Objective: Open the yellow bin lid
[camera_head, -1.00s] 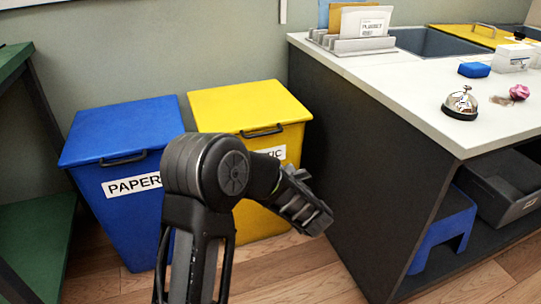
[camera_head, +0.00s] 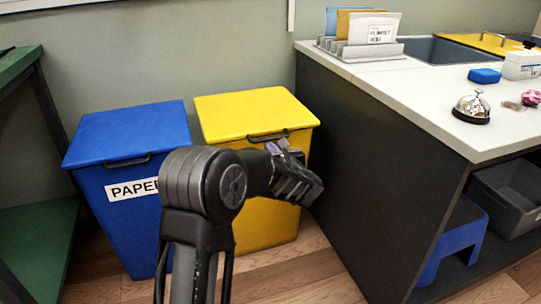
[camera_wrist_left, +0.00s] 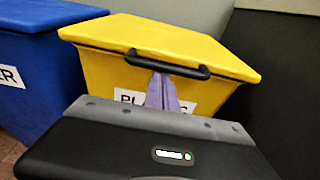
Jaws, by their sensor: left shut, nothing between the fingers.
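The yellow bin (camera_head: 265,221) stands on the floor with its yellow lid (camera_head: 250,112) down. A dark bar handle (camera_head: 268,137) runs along the lid's front edge; it also shows in the left wrist view (camera_wrist_left: 168,66). My left gripper (camera_head: 277,147) is shut and empty in front of the bin. In the left wrist view, its purple fingers (camera_wrist_left: 162,91) reach up to just under the handle. I cannot tell whether they touch it. The fingers and arm hide most of the bin's label (camera_wrist_left: 135,98). My right gripper is not in view.
A blue bin (camera_head: 125,195) labelled PAPER stands close on the left, its lid down. A dark-sided counter (camera_head: 375,165) rises close on the right. A green shelf (camera_head: 40,240) is at the far left. Wood floor (camera_head: 300,275) is clear in front.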

